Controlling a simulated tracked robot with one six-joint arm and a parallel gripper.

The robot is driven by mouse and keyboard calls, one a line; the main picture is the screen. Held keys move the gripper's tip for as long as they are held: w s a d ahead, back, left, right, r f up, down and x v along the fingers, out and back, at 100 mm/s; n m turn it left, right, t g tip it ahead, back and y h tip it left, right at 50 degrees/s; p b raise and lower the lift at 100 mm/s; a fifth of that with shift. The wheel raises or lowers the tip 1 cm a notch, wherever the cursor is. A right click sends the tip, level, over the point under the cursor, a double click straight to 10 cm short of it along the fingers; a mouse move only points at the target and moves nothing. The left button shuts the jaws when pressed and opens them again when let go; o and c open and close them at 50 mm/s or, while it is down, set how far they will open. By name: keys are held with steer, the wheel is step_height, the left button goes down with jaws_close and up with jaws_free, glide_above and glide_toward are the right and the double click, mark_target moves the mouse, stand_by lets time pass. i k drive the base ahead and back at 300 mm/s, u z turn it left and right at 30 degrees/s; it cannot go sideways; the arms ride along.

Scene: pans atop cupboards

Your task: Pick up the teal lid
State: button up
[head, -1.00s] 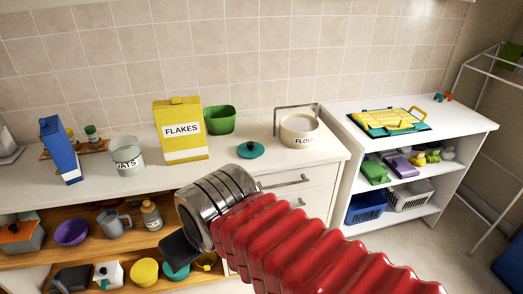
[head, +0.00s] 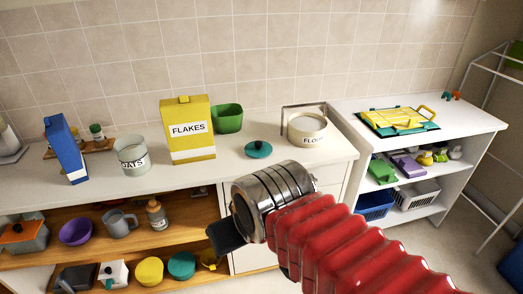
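The teal lid (head: 258,149) lies on the white countertop (head: 240,168), a flat round disc with a dark knob on top. It sits between the yellow flakes box and the flour pot. My gripper (head: 222,237) is at the end of the red ribbed arm, in front of the cupboard and nearer the camera than the lid. A dark finger part shows at its left. It is apart from the lid, and the view does not show whether its fingers are open or shut.
The flakes box (head: 188,129), green bowl (head: 228,118) and flour pot (head: 307,129) stand around the lid. The pot has a tall grey handle. An oats jar (head: 131,155) and blue box (head: 65,150) stand farther left. Open shelves (head: 185,221) below hold pots and mugs.

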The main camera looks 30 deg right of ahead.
mark_target(256, 149)
steer(key=u, duration=0.05)
steer(key=i, duration=1)
steer(key=z, duration=0.05)
